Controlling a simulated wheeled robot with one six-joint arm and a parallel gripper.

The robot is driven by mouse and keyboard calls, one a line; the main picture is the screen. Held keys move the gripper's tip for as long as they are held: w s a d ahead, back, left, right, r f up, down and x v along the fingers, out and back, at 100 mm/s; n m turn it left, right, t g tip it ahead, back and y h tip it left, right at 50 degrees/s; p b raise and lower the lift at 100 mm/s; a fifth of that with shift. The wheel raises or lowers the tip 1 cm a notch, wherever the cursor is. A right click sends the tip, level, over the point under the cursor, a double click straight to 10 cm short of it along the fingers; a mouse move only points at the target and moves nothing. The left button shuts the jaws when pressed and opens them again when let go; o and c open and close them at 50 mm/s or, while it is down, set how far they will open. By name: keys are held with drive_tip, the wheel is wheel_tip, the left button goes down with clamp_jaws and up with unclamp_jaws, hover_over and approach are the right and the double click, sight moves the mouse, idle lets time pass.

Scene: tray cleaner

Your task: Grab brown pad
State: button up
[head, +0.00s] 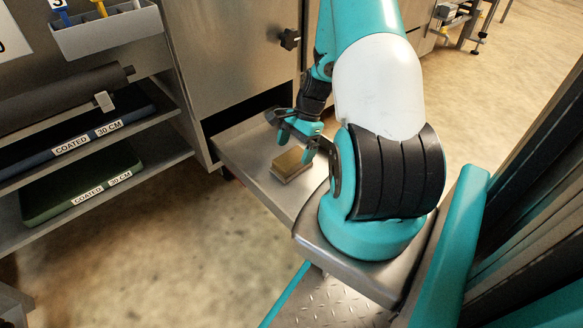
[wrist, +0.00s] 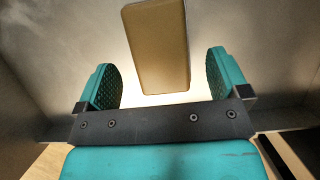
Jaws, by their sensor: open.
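The brown pad (head: 292,162) is a small block with a tan-brown top and a paler lower layer. It lies on a pulled-out metal tray (head: 240,152) in the head view. My gripper (head: 295,142) is over the tray beside the pad. In the wrist view my gripper (wrist: 163,78) is open, with one teal finger on each side of the pad's near end and a gap on both sides. Nothing is held.
A metal cabinet (head: 235,60) stands behind the tray, with a black knob (head: 289,39) on its front. On the left, a shelf holds a green coated item (head: 80,182) and a dark blue one (head: 70,135). A grey bin (head: 110,32) hangs above. Bare floor lies in front.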

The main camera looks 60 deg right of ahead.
sight(292, 157)
drive_tip(key=b+x, duration=0.2)
drive_tip(key=x, duration=0.1)
drive_tip(key=shift+a+f, duration=0.15)
drive_tip(key=shift+f, duration=0.15)
drive_tip(key=shift+r, duration=0.1)
drive_tip(key=shift+f, duration=0.25)
drive_tip(key=c, duration=0.8)
